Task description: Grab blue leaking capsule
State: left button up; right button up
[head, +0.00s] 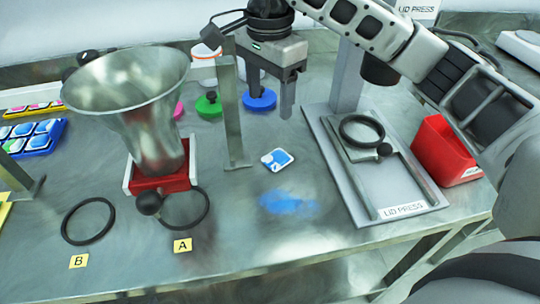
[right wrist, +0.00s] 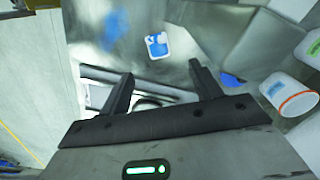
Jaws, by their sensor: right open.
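The blue and white capsule (head: 277,159) lies on the metal table in the middle of the head view. A blue smear (head: 288,202) is on the table just in front of it. The capsule also shows in the right wrist view (right wrist: 158,46), beyond the fingertips, with the blue smear (right wrist: 113,30) at its upper left. My right gripper (head: 270,103) is open and empty, above the table and behind the capsule, apart from it. Its two fingers show spread in the right wrist view (right wrist: 162,74). My left gripper is not in view.
A metal post (head: 232,120) stands just left of the capsule. A funnel (head: 135,100) stands on a red base further left. The lid press (head: 375,200) and a red bin (head: 445,150) are to the right. Blue (head: 258,101) and green (head: 208,106) lids lie behind.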

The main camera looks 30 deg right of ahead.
send_over(275, 159)
jog(key=a, duration=0.1)
notch_tip(275, 159, down, 8)
jog(key=shift+f, duration=0.1)
jog(key=f, duration=0.3)
jog(key=d+f+p, duration=0.1)
jog(key=f, duration=0.1)
jog(key=shift+f, duration=0.65)
jog(key=c, duration=1)
